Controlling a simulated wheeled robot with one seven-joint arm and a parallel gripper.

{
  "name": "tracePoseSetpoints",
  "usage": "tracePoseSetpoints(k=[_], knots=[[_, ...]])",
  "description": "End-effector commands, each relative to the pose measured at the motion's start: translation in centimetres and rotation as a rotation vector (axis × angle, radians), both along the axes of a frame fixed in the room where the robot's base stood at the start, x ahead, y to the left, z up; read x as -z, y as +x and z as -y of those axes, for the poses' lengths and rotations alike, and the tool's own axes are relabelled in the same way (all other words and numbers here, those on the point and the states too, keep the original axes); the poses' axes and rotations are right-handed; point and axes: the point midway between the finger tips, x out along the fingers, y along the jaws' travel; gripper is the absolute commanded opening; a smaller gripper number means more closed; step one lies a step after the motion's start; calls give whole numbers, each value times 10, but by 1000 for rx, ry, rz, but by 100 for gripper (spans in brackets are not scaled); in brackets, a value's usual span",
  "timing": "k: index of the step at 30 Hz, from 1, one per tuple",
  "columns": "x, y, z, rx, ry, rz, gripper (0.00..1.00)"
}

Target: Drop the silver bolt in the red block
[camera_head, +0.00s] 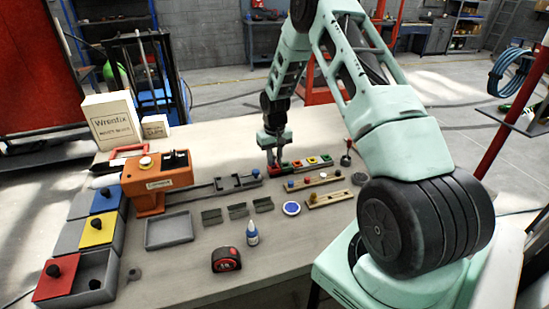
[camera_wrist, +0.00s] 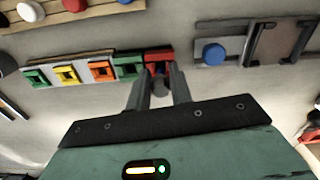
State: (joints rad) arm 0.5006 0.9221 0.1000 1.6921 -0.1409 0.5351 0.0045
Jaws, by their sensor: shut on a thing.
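The red block (camera_wrist: 159,57) is at the right end of a row of coloured blocks in the wrist view, beside a green block. In the head view it shows as a red end piece (camera_head: 274,171) just below my gripper. My gripper (camera_head: 274,160) points down over this end of the row. In the wrist view my gripper (camera_wrist: 162,76) has its fingers closed around a small dark grey piece, which seems to be the silver bolt (camera_wrist: 160,87). The bolt is right at the red block's near edge; whether it touches the block or its opening is unclear.
Green, orange and yellow blocks (camera_wrist: 65,74) continue the row. A grey fixture with a blue knob (camera_wrist: 213,54) stands beside it. A wooden peg strip (camera_head: 312,182), an orange machine (camera_head: 157,182), a tape measure (camera_head: 226,260) and a glue bottle (camera_head: 252,236) share the bench.

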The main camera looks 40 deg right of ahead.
Motion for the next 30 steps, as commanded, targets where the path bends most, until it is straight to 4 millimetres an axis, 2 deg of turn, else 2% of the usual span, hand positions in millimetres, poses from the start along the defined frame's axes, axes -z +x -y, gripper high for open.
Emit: tracePoseSetpoints(k=[30], knots=[[6, 0, 0, -1, 0, 0, 0]])
